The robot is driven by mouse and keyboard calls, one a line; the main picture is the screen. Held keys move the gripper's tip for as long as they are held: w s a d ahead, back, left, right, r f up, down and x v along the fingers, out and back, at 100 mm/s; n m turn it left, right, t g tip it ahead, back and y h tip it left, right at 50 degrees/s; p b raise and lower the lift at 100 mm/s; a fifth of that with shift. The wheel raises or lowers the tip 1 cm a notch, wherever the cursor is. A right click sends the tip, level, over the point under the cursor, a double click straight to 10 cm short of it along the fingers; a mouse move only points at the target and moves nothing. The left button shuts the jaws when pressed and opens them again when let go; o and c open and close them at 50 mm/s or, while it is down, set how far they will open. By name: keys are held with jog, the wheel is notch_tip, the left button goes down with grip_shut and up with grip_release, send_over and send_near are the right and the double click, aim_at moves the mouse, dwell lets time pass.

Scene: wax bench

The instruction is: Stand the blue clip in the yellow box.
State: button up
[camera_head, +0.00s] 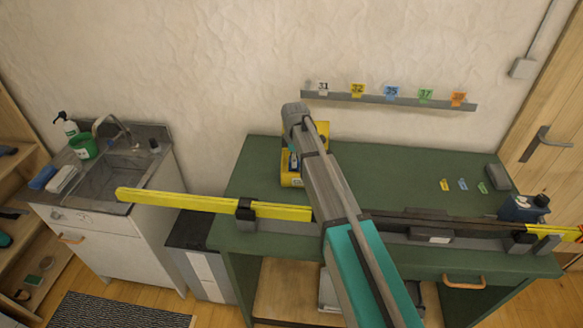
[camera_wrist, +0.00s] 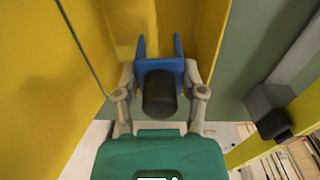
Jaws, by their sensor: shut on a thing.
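The yellow box (camera_head: 323,130) stands at the left part of the green bench top, largely hidden behind my arm in the head view. My gripper (camera_wrist: 160,76) is shut on the blue clip (camera_wrist: 142,68), with one grey finger on each side of it. The clip has two upright prongs, and a dark rounded piece shows at its near side. In the wrist view, yellow box walls (camera_wrist: 208,35) rise on both sides of the clip, so it is within the box's outline. I cannot tell whether the clip touches the box floor.
A long yellow and dark bar (camera_head: 170,199) runs along the bench's front. A dark blue container (camera_head: 522,208) and small coloured tags (camera_head: 463,184) are on the right of the green bench (camera_head: 400,165). Numbered clips (camera_head: 391,92) sit on a wall rail. A sink (camera_head: 118,175) is at left.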

jog(key=shift+w+f+b, duration=0.25)
jog(key=shift+f+b, duration=0.15)
jog(key=shift+b, duration=0.05)
jog(key=shift+w+a+f+b, duration=0.1)
jog(key=shift+w+f+b, duration=0.05)
jog(key=shift+f+b, duration=1.45)
jog(key=shift+f, duration=0.05)
jog(key=shift+f, duration=0.15)
jog(key=o, duration=1)
jog(key=shift+o, duration=0.2)
jog(key=shift+r, duration=0.2)
notch_tip(320, 180, up, 12)
jog(key=p, duration=1.2)
